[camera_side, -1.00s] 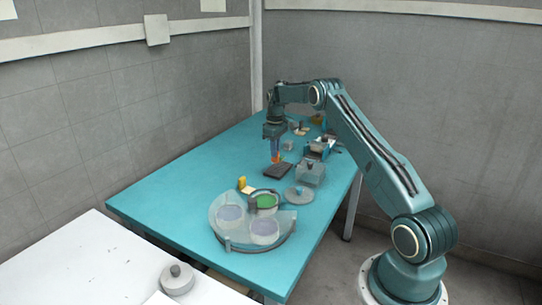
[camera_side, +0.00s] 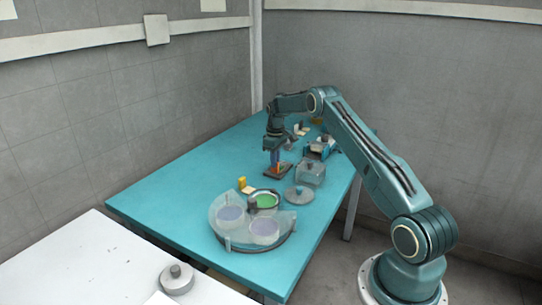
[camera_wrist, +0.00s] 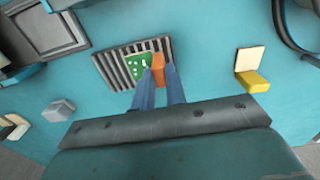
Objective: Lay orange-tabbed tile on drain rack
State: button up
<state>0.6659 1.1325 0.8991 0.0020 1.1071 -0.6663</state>
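The drain rack (camera_wrist: 105,72) is a dark slatted tray on the teal table; it also shows in the side view (camera_side: 268,175). The tile (camera_wrist: 137,66) is green with white specks and lies flat over the slats, with its orange tab (camera_wrist: 158,66) at its right side in the wrist view. My gripper (camera_wrist: 160,73) has its two blue fingers close on either side of the orange tab and appears shut on it. In the side view my gripper (camera_side: 274,166) is low, at the rack. The fingers hide part of the rack.
A cream tile with a yellow tab (camera_wrist: 256,80) lies right of the rack in the wrist view. A small grey block (camera_wrist: 58,110) and a grey tray (camera_wrist: 48,28) are to its left. A round stand (camera_side: 240,247) with pots is nearer the side camera. Open table lies left of the rack.

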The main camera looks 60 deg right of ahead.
jog(key=o, duration=0.4)
jog(key=shift+c, duration=0.2)
jog(key=shift+r, duration=0.1)
notch_tip(320, 180, up, 12)
dwell(0.4)
dwell(0.5)
